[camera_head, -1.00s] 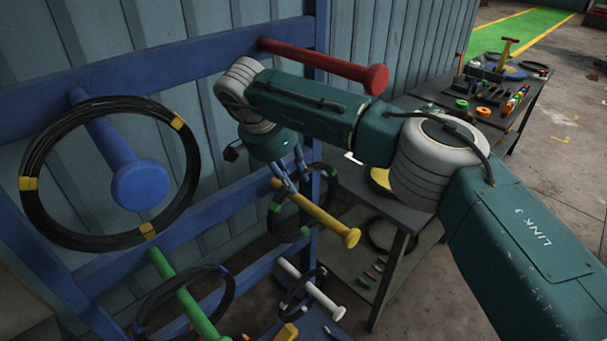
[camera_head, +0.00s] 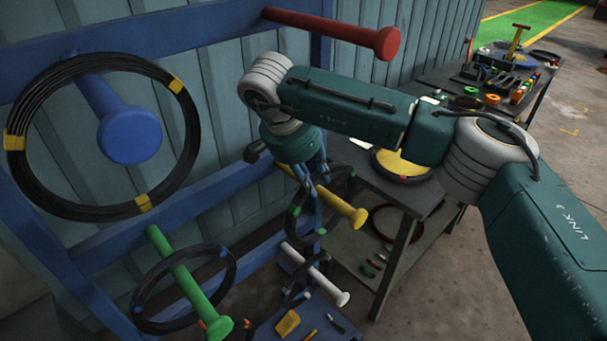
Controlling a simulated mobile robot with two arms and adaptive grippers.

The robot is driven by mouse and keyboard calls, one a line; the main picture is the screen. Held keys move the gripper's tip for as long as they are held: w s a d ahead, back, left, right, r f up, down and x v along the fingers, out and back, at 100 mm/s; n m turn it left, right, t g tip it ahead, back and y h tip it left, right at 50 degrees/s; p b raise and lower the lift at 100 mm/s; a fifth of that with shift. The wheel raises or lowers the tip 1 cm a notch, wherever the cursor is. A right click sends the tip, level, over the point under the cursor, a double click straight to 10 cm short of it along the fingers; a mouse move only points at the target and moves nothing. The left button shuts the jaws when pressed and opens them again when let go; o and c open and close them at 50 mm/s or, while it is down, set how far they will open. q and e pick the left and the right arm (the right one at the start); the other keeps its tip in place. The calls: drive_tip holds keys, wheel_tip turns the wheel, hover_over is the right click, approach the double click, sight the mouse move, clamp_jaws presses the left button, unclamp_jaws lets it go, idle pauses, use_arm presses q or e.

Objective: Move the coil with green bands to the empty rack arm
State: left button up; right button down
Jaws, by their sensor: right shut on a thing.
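The coil with green bands (camera_head: 292,224) is a thin black ring at the yellow rack arm (camera_head: 335,203), and it appears to hang around that arm. My right gripper (camera_head: 311,182) points down from above the yellow arm and is shut on the coil's upper part; the exact contact is small and partly hidden by the fingers. The red rack arm (camera_head: 330,30) at the top is empty. My left gripper is not in view.
A large yellow-banded coil (camera_head: 28,105) hangs on the blue arm (camera_head: 130,136). Other coils hang on the green arm (camera_head: 187,275) and white arm (camera_head: 325,284). A workbench (camera_head: 425,198) with a yellow-centred disc stands right of the rack, beneath my right arm.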

drive_tip(key=s+d+r, duration=0.1)
drive_tip(key=s+d, duration=1.4)
drive_tip(key=s, duration=0.4)
drive_tip(key=shift+s+d+r, duration=0.15)
drive_tip(key=shift+s, duration=0.1)
idle(0.4)
